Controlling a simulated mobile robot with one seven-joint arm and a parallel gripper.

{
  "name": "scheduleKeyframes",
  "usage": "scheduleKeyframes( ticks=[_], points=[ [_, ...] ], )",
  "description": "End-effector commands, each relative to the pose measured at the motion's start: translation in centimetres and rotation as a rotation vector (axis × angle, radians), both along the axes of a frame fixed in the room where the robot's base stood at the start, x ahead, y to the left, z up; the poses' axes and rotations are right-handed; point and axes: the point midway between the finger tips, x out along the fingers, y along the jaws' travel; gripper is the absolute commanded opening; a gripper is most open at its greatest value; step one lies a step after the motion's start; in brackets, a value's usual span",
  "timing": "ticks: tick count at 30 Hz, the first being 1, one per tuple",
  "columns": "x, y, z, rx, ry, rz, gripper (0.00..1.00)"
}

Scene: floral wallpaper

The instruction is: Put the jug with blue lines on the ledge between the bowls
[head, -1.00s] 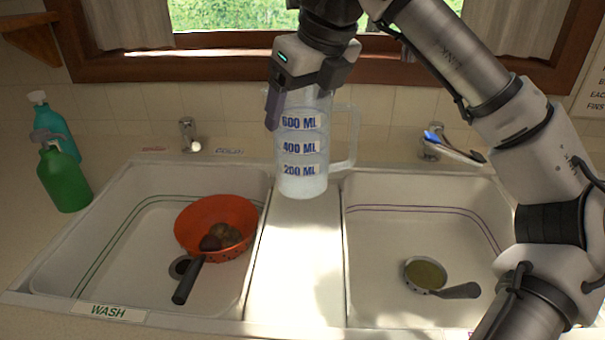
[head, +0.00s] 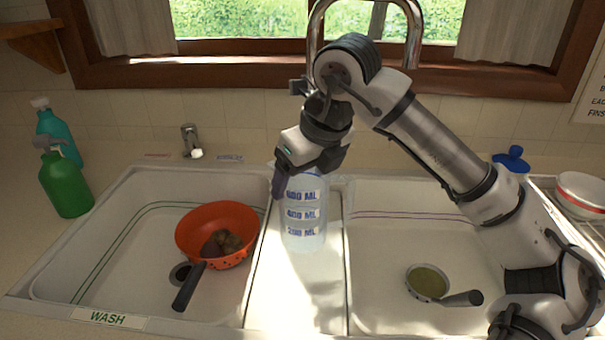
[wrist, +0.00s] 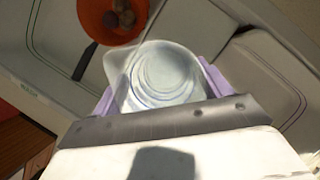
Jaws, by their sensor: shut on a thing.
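The clear jug with blue lines (head: 305,222) stands upright at the ledge (head: 295,305) between the two sink bowls. The left bowl (head: 110,235) and right bowl (head: 385,245) lie on either side. My gripper (head: 300,176) is shut on the jug's upper part from above. In the wrist view, the purple fingers sit on both sides of the jug (wrist: 165,75), whose round inside shows. I cannot tell whether the jug's base touches the ledge. Its handle is mostly hidden.
A red colander (head: 215,225) with several round things sits in the left bowl. Green (head: 64,183) and teal (head: 58,135) bottles stand far left. A tap (head: 415,30) rises behind my arm. The front of the ledge is clear.

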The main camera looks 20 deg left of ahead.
Motion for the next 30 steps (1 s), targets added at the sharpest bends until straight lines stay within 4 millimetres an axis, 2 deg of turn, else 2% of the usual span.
scheduleKeyframes(
  ticks=[4, 5, 9, 17, 21, 23, 30],
  points=[
    [0.0, 0.0, -0.5, 0.000, 0.000, 0.000, 0.39],
    [0.0, 0.0, -0.3, 0.000, 0.000, 0.000, 0.81],
    [0.0, 0.0, -0.3, 0.000, 0.000, 0.000, 0.99],
    [0.0, 0.0, -0.2, 0.000, 0.000, 0.000, 0.99],
    [0.0, -0.1, 0.4, -0.001, -0.001, 0.000, 0.99],
    [-0.2, -0.4, 1.2, -0.001, -0.002, -0.002, 0.99],
    [-1.3, -2.0, 6.0, -0.002, -0.003, -0.002, 0.99]
  ],
)
